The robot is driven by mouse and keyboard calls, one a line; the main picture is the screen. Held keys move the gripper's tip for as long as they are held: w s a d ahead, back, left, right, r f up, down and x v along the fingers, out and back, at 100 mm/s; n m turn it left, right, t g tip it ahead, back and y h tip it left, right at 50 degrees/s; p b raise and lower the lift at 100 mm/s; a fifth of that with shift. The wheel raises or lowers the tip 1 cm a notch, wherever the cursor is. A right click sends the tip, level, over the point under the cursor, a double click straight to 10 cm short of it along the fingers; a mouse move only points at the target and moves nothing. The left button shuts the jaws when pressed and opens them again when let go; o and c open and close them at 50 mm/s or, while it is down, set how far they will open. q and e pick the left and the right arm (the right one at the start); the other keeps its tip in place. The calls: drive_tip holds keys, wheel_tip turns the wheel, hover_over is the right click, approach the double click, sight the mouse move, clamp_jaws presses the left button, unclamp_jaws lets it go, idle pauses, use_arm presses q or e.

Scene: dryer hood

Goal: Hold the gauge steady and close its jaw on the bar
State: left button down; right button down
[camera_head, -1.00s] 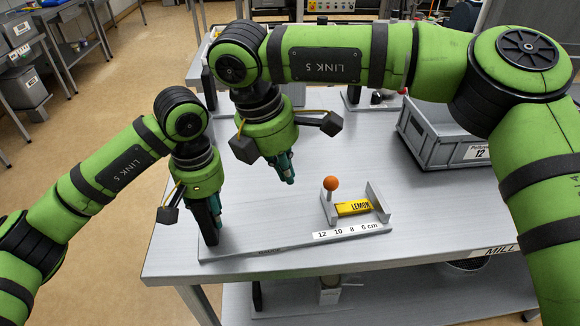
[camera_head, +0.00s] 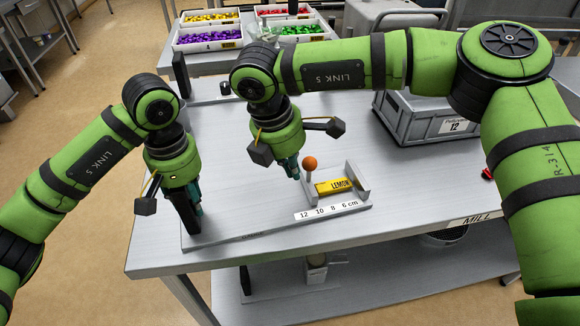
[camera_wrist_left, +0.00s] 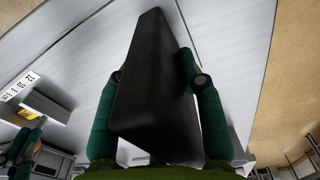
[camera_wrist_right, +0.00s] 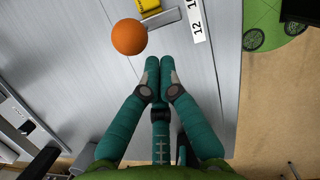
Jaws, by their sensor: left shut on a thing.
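The gauge has a flat grey base with a white scale strip (camera_head: 327,211) marked 12, 10, 8, 6 cm. A black upright handle (camera_head: 184,213) stands at its left end. My left gripper (camera_head: 193,205) is shut on this handle, which fills the space between its fingers in the left wrist view (camera_wrist_left: 152,85). The yellow bar (camera_head: 334,187), marked LEMON, lies between the grey jaw plates. An orange ball knob (camera_head: 310,163) tops a post on the left jaw. My right gripper (camera_head: 292,174) is just left of the knob, fingers together and empty in the right wrist view (camera_wrist_right: 161,72).
A grey crate (camera_head: 425,118) stands at the table's back right. A small red object (camera_head: 487,173) lies at the right. Behind, another table holds trays of purple (camera_head: 207,36) and green (camera_head: 300,29) pieces. The table surface (camera_head: 395,195) right of the gauge is clear.

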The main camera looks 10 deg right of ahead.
use_arm(q)
drive_tip(key=shift+s+f, duration=0.15)
drive_tip(key=shift+f, duration=0.2)
use_arm(e)
drive_tip(key=shift+w+d, duration=0.2)
drive_tip(key=shift+d, duration=0.55)
use_arm(q)
drive_tip(key=shift+a, duration=0.1)
use_arm(e)
drive_tip(key=shift+s+a, duration=0.2)
drive_tip(key=shift+a, duration=0.3)
drive_tip(key=a, duration=0.2)
drive_tip(key=s+a, duration=0.1)
drive_tip(key=shift+s+f, duration=0.1)
drive_tip(key=shift+f, duration=0.25)
drive_tip(key=v, duration=1)
use_arm(q)
drive_tip(key=c, duration=0.9)
unclamp_jaws()
drive_tip(key=shift+o, duration=0.9)
drive_tip(key=shift+w, duration=0.25)
use_arm(e)
drive_tip(key=shift+w+a, duration=0.1)
drive_tip(key=shift+w, duration=0.15)
